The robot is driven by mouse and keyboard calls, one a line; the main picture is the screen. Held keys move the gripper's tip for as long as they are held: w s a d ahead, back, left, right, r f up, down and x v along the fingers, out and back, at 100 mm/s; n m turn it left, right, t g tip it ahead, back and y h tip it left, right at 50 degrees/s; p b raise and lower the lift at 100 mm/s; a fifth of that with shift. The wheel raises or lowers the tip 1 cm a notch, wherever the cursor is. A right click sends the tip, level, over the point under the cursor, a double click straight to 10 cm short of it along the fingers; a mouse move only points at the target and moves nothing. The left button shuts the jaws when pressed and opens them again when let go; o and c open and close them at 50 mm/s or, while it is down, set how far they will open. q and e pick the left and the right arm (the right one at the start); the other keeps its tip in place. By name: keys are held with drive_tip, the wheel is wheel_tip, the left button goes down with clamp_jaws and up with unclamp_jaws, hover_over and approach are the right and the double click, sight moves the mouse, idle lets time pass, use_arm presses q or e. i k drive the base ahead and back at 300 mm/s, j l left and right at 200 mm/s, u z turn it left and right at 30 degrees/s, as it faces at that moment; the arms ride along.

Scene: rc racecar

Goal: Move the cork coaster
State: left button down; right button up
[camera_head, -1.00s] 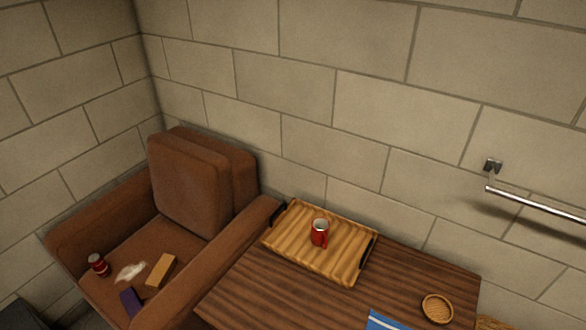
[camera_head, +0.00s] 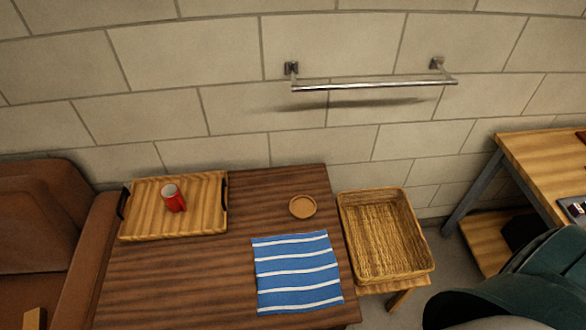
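The cork coaster (camera_head: 302,207) is a small round tan disc with a raised rim. It lies flat on the dark wooden table (camera_head: 165,275), near the table's back right corner. It is just above the blue striped cloth and apart from it. Nothing covers the coaster. Neither of my grippers shows in the head view.
A wooden tray (camera_head: 150,219) with a red mug (camera_head: 173,198) stands at the table's back left. A blue-and-white striped cloth (camera_head: 297,272) lies at the right. A wicker basket (camera_head: 428,272) stands right of the table. A metal rail (camera_head: 375,85) is on the wall.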

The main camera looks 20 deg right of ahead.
sight(302, 207)
drive_tip(key=z, duration=0.85)
